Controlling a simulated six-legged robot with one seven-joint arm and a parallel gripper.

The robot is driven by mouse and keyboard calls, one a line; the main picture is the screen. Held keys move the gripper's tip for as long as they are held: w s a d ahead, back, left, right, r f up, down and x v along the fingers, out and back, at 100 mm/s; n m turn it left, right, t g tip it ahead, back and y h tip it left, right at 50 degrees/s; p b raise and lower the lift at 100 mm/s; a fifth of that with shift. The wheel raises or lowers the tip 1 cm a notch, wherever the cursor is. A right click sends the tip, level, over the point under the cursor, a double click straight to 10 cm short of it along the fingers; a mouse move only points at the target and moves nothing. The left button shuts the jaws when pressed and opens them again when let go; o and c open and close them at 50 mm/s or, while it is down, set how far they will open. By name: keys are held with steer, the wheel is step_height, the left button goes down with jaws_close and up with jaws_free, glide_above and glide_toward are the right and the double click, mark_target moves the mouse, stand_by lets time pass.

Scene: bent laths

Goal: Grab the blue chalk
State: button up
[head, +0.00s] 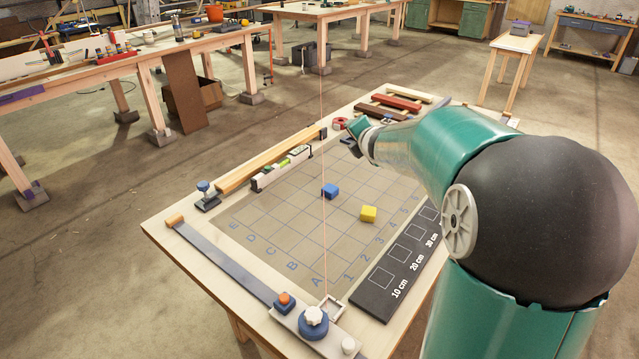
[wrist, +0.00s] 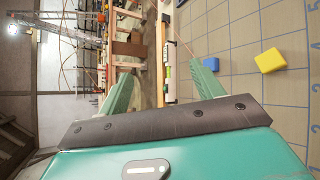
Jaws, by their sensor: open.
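The blue chalk, a small blue block (head: 330,191), lies on the gridded mat (head: 262,212) near its middle. In the wrist view the blue block (wrist: 211,63) shows at the tip of the right-hand finger, partly covered by it. My gripper (head: 350,134) is above the far part of the table, beyond the block and apart from it in the head view. In the wrist view my gripper (wrist: 163,75) has its two green fingers spread wide, with nothing held between them.
A yellow block (head: 368,214) lies on the mat right of the blue one. A spirit level (head: 282,168) and wooden strip (head: 262,165) border the mat's left side. A black scale board (head: 400,258) lies along its right. A thin upright line rises at the front.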

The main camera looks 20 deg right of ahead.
steer(key=w+d+f+n+y, duration=0.4)
steer(key=w+f+n, duration=0.2)
steer(key=f+n, duration=0.35)
steer(key=n+g+y, duration=0.2)
steer(key=n+y, duration=0.3)
steer(key=n, duration=0.5)
glide_toward(330, 188)
steer(key=v, duration=0.4)
steer(key=shift+d+f, duration=0.15)
steer(key=shift+w+a+f+n+y, duration=0.15)
steer(key=shift+a+f+n+y, duration=0.1)
steer(key=shift+y, duration=0.05)
steer(key=x, duration=0.7)
steer(key=shift+w, duration=0.35)
steer(key=shift+x, duration=2.75)
steer(key=shift+d+f, duration=0.1)
steer(key=shift+f, duration=0.05)
steer(key=c, duration=1.1)
